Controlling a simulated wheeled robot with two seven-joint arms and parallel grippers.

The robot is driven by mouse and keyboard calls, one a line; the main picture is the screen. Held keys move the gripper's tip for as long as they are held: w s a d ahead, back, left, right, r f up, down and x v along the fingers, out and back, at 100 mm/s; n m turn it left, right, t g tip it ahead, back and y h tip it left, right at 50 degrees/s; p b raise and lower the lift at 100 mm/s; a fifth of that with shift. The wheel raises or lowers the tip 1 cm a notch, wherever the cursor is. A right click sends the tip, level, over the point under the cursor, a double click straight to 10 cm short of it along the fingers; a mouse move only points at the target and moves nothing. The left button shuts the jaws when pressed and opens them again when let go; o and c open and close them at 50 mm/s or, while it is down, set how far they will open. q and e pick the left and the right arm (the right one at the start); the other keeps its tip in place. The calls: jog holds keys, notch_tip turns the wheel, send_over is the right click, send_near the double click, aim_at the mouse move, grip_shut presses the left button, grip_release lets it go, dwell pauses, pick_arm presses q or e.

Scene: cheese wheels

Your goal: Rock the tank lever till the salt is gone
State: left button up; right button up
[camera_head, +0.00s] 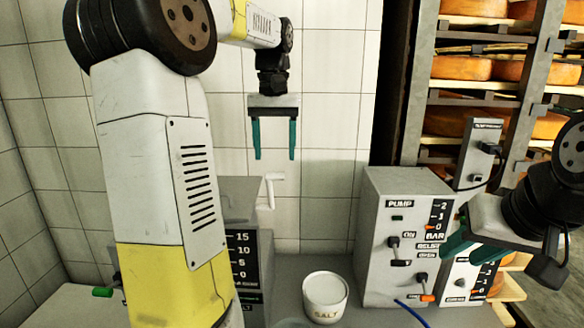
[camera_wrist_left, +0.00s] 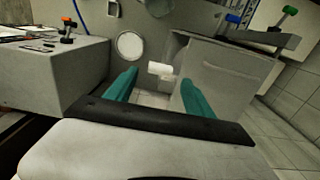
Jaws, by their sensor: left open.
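The grey tank (camera_head: 240,190) stands behind my left arm, which hides much of it; its black scale (camera_head: 242,255) reads 15 to 0. A white bent handle (camera_head: 270,178) sticks up at the tank's right edge. A green-tipped lever (camera_head: 103,292) shows left of my arm. I cannot tell which is the tank lever. My left gripper (camera_head: 274,155) is open and empty, pointing down above and apart from the white handle. The left wrist view shows the white handle (camera_wrist_left: 160,70) beyond the open fingers. A white salt pot (camera_head: 325,295) stands right of the tank; its contents are unclear.
A grey pump box (camera_head: 380,285) with switches stands on the right. My right gripper (camera_head: 462,245) is beside it, its fingers partly overlapping. A blue hose (camera_head: 411,312) lies at the front. Shelves with cheese wheels (camera_head: 470,68) stand behind; a tiled wall (camera_head: 335,120) backs the tank.

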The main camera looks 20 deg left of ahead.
pick_arm(q)
notch_tip(320, 180, down, 5)
jog(key=shift+r, duration=0.1)
jog(key=shift+c, duration=0.2)
grip_shut()
